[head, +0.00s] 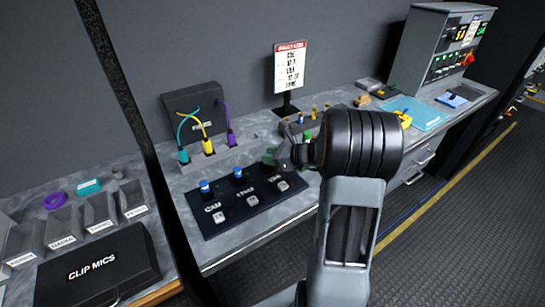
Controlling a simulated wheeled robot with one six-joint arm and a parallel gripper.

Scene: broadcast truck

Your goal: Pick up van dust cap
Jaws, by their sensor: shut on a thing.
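A dark panel (240,207) on the worktop has labels that seem to read CAM, SPARE and VAN. Blue caps stand at the CAM position (205,187) and the SPARE position (238,173). My gripper (274,157) is at the panel's far right end, near the VAN label. I cannot tell whether that piece still touches the panel. My wrist covers the worktop to the right of it.
A box with teal, yellow and purple cables (193,115) stands behind the panel. A sign (290,68) stands behind my gripper. Small connectors (300,120) stand just beyond it. A CLIP MICS case (97,268) and labelled bins (65,230) are at left, beyond a dark post (128,100).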

